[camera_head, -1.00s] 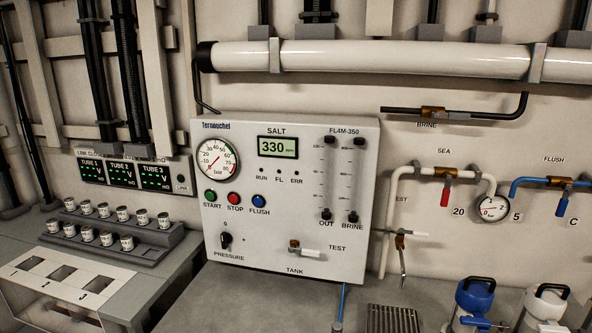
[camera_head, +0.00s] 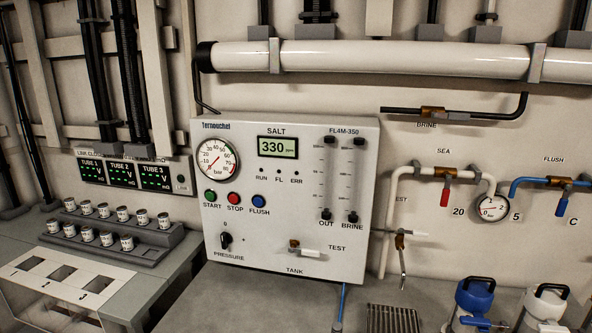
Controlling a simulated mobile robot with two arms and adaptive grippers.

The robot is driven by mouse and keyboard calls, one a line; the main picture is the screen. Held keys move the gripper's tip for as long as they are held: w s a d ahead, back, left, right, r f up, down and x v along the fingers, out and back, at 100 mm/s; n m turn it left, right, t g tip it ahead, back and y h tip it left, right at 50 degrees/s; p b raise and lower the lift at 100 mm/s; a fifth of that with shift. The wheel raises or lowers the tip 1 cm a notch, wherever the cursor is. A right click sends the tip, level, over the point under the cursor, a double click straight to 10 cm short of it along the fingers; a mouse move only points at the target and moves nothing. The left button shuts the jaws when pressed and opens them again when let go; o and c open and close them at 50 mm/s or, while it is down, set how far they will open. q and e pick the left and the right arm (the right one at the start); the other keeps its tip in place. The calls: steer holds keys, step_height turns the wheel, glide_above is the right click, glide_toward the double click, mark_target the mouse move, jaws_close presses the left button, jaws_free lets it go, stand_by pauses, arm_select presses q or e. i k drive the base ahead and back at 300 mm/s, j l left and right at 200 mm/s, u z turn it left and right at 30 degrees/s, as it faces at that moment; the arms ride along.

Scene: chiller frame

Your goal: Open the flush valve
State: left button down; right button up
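The flush valve (camera_head: 562,200) has a blue handle hanging straight down on the blue pipe (camera_head: 532,181) at the right, below the FLUSH label (camera_head: 553,159). A brass body (camera_head: 564,182) joins the handle to the pipe. A blue FLUSH button (camera_head: 258,201) sits on the control panel (camera_head: 300,223). Neither of my grippers is in view.
A red-handled valve (camera_head: 444,197) hangs on the white pipe below the SEA label. A pressure gauge (camera_head: 491,208) sits between the two valves. The wall around the flush handle is clear.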

mark_target(564, 202)
steer(key=z, duration=1.45)
steer(key=i+l, duration=0.1)
steer(key=l, duration=0.2)
steer(key=i+l, duration=0.1)
steer(key=l, duration=0.25)
steer(key=i+l, duration=0.1)
steer(key=l, duration=0.2)
